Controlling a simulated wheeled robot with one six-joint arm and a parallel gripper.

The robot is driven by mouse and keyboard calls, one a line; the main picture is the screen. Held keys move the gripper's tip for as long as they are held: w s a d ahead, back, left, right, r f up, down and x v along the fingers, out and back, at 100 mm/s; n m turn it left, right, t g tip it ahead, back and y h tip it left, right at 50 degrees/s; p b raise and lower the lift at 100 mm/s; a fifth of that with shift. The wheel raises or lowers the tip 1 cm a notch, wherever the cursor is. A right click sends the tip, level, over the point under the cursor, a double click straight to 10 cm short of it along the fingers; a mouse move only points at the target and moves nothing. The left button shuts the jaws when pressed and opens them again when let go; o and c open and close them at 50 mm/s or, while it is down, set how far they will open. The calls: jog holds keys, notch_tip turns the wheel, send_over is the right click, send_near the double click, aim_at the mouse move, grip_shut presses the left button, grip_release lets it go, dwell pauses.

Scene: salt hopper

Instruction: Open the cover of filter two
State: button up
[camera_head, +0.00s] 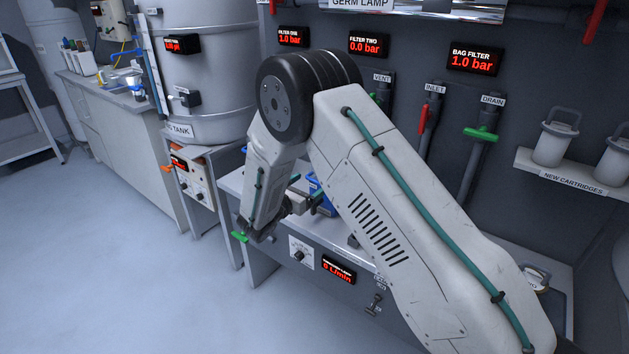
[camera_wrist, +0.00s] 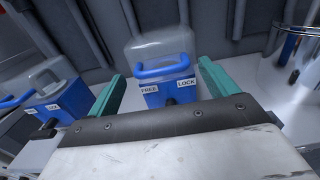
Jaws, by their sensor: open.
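In the wrist view, a blue cover with a raised blue handle (camera_wrist: 163,66) lies in front of my open gripper (camera_wrist: 161,70). Its teal fingers stand on either side, with nothing clamped between them. The cover's front carries FREE and LOCK labels (camera_wrist: 167,86) and a dark knob, partly hidden by my gripper; its setting is unclear. By its middle place, this seems to be filter two. In the head view, my arm hides most of it; a blue part (camera_head: 318,189) shows beside my gripper (camera_head: 306,188). The FILTER TWO display (camera_head: 368,45) reads 0.0 bar.
Another blue cover (camera_wrist: 56,101) stands at left in the wrist view, a shiny metal vessel (camera_wrist: 288,80) at right. Pipes run up the wall behind. In the head view, red (camera_head: 423,119) and green (camera_head: 481,134) valve handles and a cartridge shelf (camera_head: 575,176) are at right.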

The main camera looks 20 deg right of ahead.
aim_at(314, 180)
jog(key=shift+x, duration=1.8)
jog(key=shift+c, duration=0.3)
